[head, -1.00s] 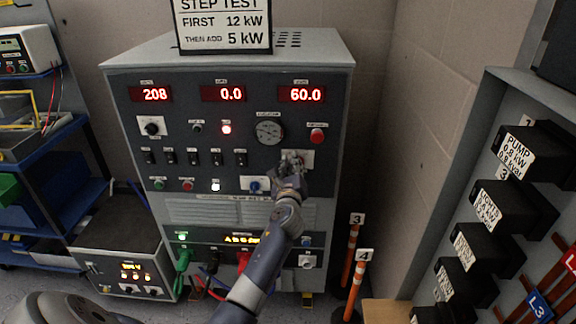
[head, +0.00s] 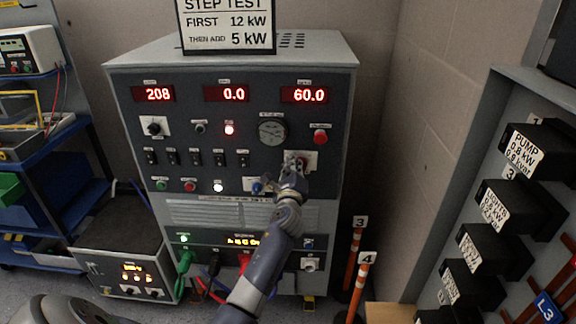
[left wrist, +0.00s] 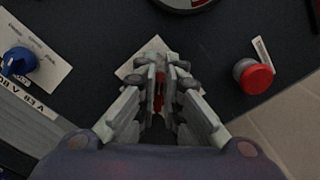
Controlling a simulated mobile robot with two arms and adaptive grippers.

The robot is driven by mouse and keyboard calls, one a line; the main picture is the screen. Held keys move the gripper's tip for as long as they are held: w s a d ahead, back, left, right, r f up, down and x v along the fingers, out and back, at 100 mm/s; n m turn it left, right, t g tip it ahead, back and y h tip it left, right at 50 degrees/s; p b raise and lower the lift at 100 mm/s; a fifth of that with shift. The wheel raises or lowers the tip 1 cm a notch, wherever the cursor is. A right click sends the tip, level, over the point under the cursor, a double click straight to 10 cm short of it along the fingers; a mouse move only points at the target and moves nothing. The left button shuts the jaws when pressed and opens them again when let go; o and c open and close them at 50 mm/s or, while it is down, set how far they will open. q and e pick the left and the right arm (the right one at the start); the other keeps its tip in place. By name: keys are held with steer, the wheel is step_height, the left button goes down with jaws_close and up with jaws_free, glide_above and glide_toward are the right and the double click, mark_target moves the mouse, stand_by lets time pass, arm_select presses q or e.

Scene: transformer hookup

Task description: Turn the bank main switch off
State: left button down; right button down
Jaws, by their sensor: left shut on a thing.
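The bank cabinet (head: 190,105) stands in the middle of the head view, with lit readouts 208, 0.0 and 60.0. On the right of its panel is a rotary switch on a pale plate (head: 309,157), mostly hidden by my left gripper (head: 293,168). In the left wrist view my left gripper (left wrist: 158,80) is shut on the switch's red handle (left wrist: 158,94), which shows as a narrow strip between the fingers. The pale plate shows behind the fingertips. The handle's exact angle is hard to tell. My right gripper is out of view.
A red push button (head: 320,136) sits right above the switch, also in the wrist view (left wrist: 257,78). A blue knob (head: 257,188) sits lower left. A round gauge (head: 272,131) is above. Orange posts (head: 358,275) and a load panel (head: 482,150) stand to the right.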

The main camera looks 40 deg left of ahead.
arm_select(q)
steer(key=shift+s+a+f, duration=0.1)
steer(key=shift+s+a, duration=0.1)
steer(key=shift+a, duration=0.45)
steer(key=c, duration=1.3)
jaws_free()
steer(key=shift+s+a+g, duration=0.15)
steer(key=shift+a+g, duration=0.05)
steer(key=shift+g, duration=0.1)
steer(key=shift+o, duration=1)
steer(key=shift+a, duration=0.1)
steer(key=shift+w+d+f, duration=0.15)
steer(key=shift+w+d, duration=0.3)
steer(key=shift+s+a, duration=0.15)
steer(key=s+a+v, duration=0.1)
steer(key=v, duration=1.1)
steer(key=shift+a+f, duration=0.2)
steer(key=shift+a, duration=0.05)
